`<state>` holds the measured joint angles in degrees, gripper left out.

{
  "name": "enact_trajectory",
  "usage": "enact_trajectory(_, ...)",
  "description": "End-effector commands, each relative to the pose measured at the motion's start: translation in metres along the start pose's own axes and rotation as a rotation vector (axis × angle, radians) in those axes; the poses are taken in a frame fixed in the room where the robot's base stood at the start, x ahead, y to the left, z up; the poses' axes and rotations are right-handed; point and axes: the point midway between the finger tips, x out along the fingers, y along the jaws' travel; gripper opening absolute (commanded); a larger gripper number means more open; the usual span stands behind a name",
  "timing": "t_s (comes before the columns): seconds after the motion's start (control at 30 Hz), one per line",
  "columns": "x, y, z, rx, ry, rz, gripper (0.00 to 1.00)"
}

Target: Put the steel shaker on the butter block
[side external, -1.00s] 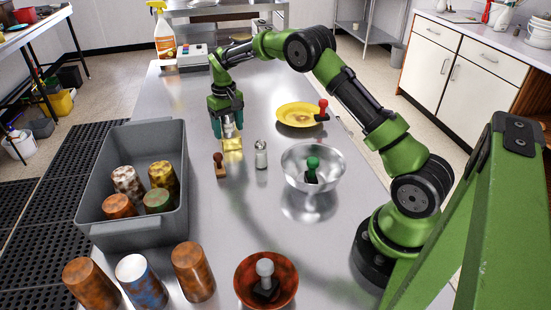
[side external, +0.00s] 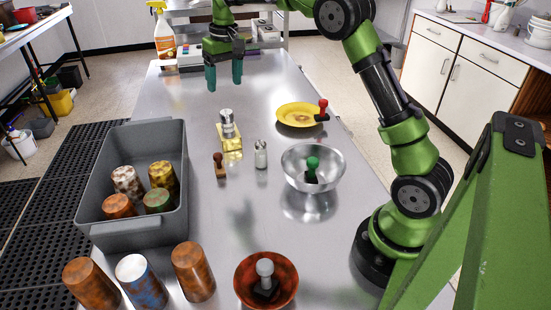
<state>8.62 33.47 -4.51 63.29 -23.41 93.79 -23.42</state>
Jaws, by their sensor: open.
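The steel shaker (side external: 227,122) stands upright on the yellow butter block (side external: 230,142), near the middle of the steel table. My gripper (side external: 224,78) is open and empty. It hangs in the air above and behind the shaker, apart from it, with its teal fingers pointing down.
A wooden-handled stamp (side external: 219,166) and a glass shaker (side external: 261,155) stand just in front of the block. A steel bowl (side external: 300,182) and a yellow plate (side external: 290,117) hold stamps at right. A grey bin (side external: 140,236) with several cups is at left. The table behind the block is clear.

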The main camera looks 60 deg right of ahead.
Motion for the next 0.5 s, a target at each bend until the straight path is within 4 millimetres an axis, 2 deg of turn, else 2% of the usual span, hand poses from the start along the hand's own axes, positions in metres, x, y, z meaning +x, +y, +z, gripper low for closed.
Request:
enact_trajectory(0.03, -0.021, -0.008, 0.018, -0.005, 0.034, -0.021, 0.69)
enact_trajectory(0.2, -0.065, -0.026, 0.081, -0.006, 0.144, -0.092, 0.69)
enact_trajectory(0.33, -0.082, -0.036, 0.137, -0.004, 0.224, -0.148, 0.69)
enact_trajectory(0.5, -0.083, -0.042, 0.212, 0.009, 0.327, -0.225, 0.69)
